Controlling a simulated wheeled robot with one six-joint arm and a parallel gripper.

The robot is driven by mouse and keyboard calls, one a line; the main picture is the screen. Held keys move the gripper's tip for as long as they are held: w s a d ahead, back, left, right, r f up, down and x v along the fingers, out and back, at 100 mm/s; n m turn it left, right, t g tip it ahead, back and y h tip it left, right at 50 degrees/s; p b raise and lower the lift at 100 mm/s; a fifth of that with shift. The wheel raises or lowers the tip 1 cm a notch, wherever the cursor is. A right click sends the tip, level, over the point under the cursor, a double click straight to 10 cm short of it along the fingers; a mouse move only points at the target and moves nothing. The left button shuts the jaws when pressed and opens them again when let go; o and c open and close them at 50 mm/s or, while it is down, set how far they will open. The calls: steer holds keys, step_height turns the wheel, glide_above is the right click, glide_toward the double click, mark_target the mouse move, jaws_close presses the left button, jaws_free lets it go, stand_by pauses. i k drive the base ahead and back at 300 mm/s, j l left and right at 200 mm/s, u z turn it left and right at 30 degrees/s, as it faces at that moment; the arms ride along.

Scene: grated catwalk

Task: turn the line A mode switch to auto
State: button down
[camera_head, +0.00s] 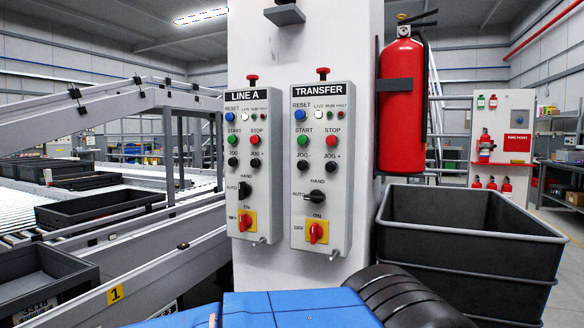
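The LINE A control panel (247,165) is a grey box on the left of the white column's face. Its mode switch (244,189) is a small black knob low on the panel, with HAND marked above it and AUTO to its left. The knob looks upright, toward HAND. Below it is a red rotary handle on a yellow plate (246,222). The buttons above are blue, green, red and black, with a red mushroom button on top of the box. My gripper does not show in this view, and nothing covers the switch.
The similar TRANSFER panel (321,170) stands close on the right; its black knob lies sideways. A fire extinguisher (402,105) hangs right of the column (300,60). Black stacked crates (470,240) stand lower right, a conveyor (130,215) left. A blue object (300,308) fills the bottom foreground.

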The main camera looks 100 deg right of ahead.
mark_target(245, 190)
steer(key=z, duration=3.05)
